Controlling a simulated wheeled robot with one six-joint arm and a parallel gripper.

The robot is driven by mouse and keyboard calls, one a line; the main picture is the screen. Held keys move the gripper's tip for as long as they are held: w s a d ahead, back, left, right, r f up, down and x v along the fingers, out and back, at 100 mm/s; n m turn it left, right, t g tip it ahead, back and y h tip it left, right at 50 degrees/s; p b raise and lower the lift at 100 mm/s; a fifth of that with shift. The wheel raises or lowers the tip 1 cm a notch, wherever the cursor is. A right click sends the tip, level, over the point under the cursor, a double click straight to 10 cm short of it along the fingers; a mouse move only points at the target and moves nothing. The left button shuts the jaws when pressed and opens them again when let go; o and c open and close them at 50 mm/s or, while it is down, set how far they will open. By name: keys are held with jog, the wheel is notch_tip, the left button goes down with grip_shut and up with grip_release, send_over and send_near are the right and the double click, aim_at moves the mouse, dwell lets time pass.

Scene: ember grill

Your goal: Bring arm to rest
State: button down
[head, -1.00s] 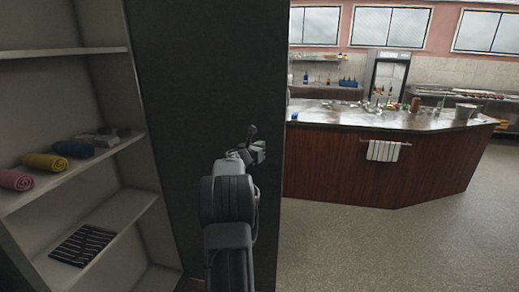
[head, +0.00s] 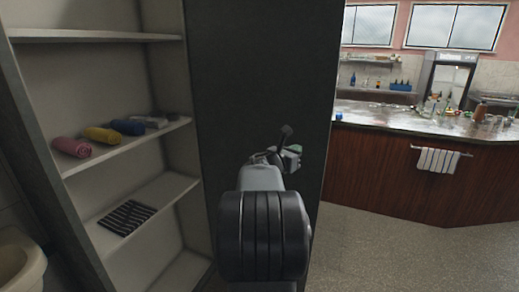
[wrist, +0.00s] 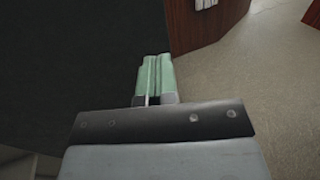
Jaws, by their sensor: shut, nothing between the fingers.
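My gripper (head: 291,158) is at the end of my arm, in front of the dark side panel of the shelf unit in the head view. In the wrist view its two green fingers (wrist: 154,78) lie side by side, shut, with nothing held. My arm rises from the bottom middle of the head view, and its thick dark link hides part of the panel and floor.
A dark panel (head: 262,75) stands close ahead. Left of it, shelves hold rolled towels (head: 101,134) and a striped cloth (head: 127,217). A basin (head: 18,265) is at lower left. A wooden counter (head: 385,180) with a hanging towel (head: 437,160) stands right, with open floor (head: 400,245) before it.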

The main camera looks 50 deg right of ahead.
jog(key=shift+a, duration=0.15)
jog(key=s+a+f+m+g+y, duration=0.25)
jog(key=a+f+m+y, duration=0.2)
jog(key=f+m, duration=0.5)
jog(key=w+a+f+m+t+y, duration=0.2)
jog(key=a+f+m+y, duration=0.3)
jog(key=a, duration=0.5)
jog(key=w+a+m+t+y, duration=0.1)
jog(key=a+t+y, duration=0.2)
jog(key=a, duration=1.4)
jog(key=w+a+f+m+t+y+p, duration=0.1)
jog(key=a+y, duration=0.4)
jog(key=a, duration=1.2)
jog(key=shift+w+t+y, duration=0.35)
jog(key=shift+w+t, duration=0.2)
jog(key=shift+t, duration=0.4)
jog(key=shift+f, duration=0.1)
